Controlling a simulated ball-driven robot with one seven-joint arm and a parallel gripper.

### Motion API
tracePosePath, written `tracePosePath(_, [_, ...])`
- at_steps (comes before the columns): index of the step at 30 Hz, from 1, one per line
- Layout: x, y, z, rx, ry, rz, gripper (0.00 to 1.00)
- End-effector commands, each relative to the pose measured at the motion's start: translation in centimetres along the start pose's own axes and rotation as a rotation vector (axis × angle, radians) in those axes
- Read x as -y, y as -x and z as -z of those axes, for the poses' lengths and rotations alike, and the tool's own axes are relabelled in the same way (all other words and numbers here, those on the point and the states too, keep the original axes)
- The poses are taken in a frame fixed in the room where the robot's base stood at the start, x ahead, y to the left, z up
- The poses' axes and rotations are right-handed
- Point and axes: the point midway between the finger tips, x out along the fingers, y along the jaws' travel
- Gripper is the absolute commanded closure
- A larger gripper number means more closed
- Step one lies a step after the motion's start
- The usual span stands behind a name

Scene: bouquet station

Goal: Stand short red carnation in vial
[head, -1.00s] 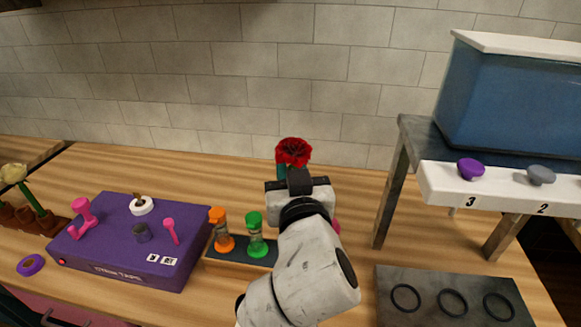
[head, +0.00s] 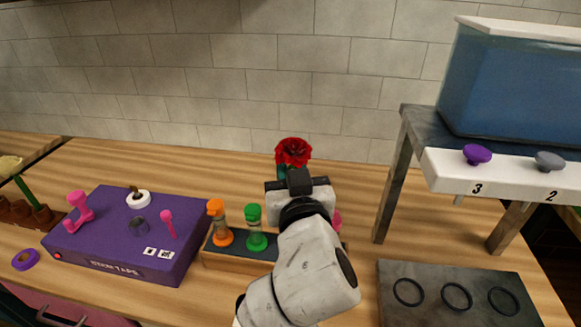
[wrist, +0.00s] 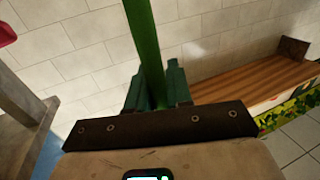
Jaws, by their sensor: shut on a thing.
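The red carnation (head: 293,152) shows its ruffled bloom just above my gripper in the head view. My gripper (head: 292,178) is shut on its stem, with the bloom up. In the wrist view the thick green stem (wrist: 145,40) runs between the two dark green fingers (wrist: 156,88). The lower end of the stem is hidden in the head view. I cannot make out an empty vial; my arm covers part of the counter.
A wooden rack (head: 222,260) holds orange (head: 219,222) and green (head: 255,228) sand timers close left of my arm. The purple tape box (head: 110,265) stands further left. At right are a ringed grey mat (head: 400,318) and a raised blue tank (head: 520,90) with numbered taps.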

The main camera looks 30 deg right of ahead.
Motion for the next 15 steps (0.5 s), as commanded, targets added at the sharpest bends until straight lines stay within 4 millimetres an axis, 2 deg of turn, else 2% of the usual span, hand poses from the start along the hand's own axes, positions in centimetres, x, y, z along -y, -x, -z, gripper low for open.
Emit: tracePosePath(15, [0.0,0.0,-0.4,0.0,0.0,0.0,1.0])
